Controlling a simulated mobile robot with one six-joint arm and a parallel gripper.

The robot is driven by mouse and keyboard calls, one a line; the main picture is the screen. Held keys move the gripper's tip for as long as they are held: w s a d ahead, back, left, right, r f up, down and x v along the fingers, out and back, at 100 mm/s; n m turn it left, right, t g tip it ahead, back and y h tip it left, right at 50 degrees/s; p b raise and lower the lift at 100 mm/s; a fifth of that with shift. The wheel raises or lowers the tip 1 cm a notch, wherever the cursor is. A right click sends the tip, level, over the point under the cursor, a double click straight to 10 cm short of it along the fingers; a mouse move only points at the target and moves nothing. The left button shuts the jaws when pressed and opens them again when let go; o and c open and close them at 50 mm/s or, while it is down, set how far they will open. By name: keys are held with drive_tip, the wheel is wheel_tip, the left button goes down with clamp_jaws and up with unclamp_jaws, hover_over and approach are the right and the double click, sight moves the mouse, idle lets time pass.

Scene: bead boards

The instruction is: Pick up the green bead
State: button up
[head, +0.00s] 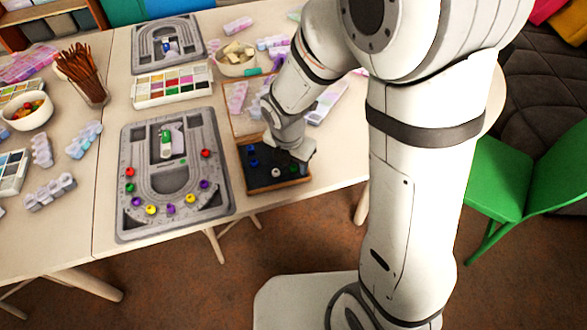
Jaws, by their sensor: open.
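The near grey bead board (222,200) lies on the table with several coloured beads along its U-shaped groove. A green bead (129,187) sits on its left side, just below a red bead (129,172). A dark tray with a wooden rim (275,190) lies right of the board. It holds a few small beads, among them a blue bead (253,163) and a pale bead (276,173); a small dark bead at its right is too small to identify surely. My gripper (293,155) is open above the tray's back right part, and hides some of it. Its fingertips are hard to make out.
A green-and-white item (166,145) lies in the board's middle. A paint palette (172,87), a second board (167,40), a cup of brown sticks (85,75) and a bowl (237,62) stand behind. A green chair (500,180) is at right.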

drive_tip(key=shift+f, duration=0.55)
clamp_jaws()
